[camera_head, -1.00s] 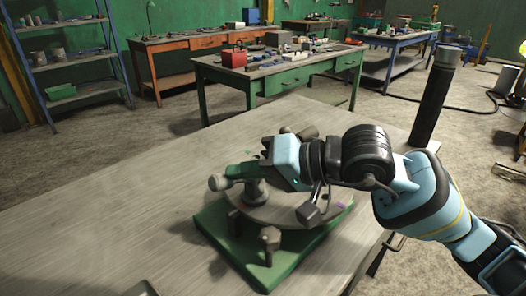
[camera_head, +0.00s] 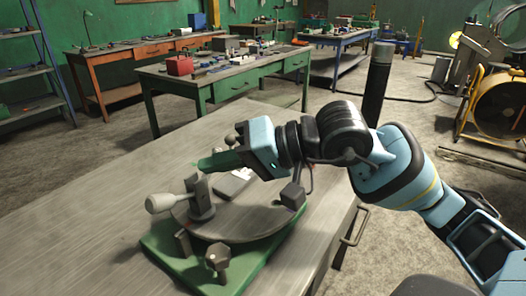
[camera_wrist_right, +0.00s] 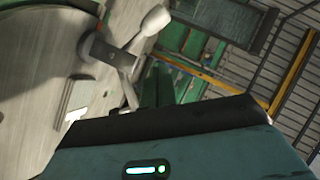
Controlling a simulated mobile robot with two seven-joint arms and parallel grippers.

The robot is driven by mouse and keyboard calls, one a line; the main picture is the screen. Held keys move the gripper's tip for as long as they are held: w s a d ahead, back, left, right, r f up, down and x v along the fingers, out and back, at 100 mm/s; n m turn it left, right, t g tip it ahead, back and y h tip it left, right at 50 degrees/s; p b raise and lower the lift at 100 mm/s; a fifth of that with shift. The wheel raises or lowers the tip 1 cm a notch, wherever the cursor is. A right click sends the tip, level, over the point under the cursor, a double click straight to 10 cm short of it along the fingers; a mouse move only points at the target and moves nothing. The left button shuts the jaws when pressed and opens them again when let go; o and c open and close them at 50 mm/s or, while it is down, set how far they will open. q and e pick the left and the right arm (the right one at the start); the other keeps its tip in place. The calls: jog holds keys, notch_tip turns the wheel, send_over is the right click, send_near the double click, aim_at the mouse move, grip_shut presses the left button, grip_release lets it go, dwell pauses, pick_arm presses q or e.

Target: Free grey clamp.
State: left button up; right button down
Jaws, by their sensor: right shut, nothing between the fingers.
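The grey clamp (camera_head: 201,205) stands on the left edge of a round grey disc (camera_head: 243,222), which rests on a green base plate (camera_head: 165,258). The clamp's pale handle with a rounded knob (camera_head: 160,203) sticks out to the left. The clamp also shows in the right wrist view (camera_wrist_right: 108,52), with its knob (camera_wrist_right: 154,20) at top centre. My right gripper (camera_head: 203,163) is shut and empty, with its green fingers just above and behind the clamp, seemingly apart from it. My left gripper is out of view.
A small pale plate (camera_head: 235,182) lies on the disc behind the clamp. Dark bolt-like posts (camera_head: 217,256) stand at the disc's front. The wooden table (camera_head: 75,230) is clear to the left. A dark upright cylinder (camera_head: 378,85) stands beyond the right side.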

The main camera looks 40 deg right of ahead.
jog(key=b+v, duration=0.2)
jog(key=v, duration=0.5)
jog(key=shift+s+a, duration=0.15)
jog(key=shift+s, duration=0.1)
jog(key=shift+r, duration=0.15)
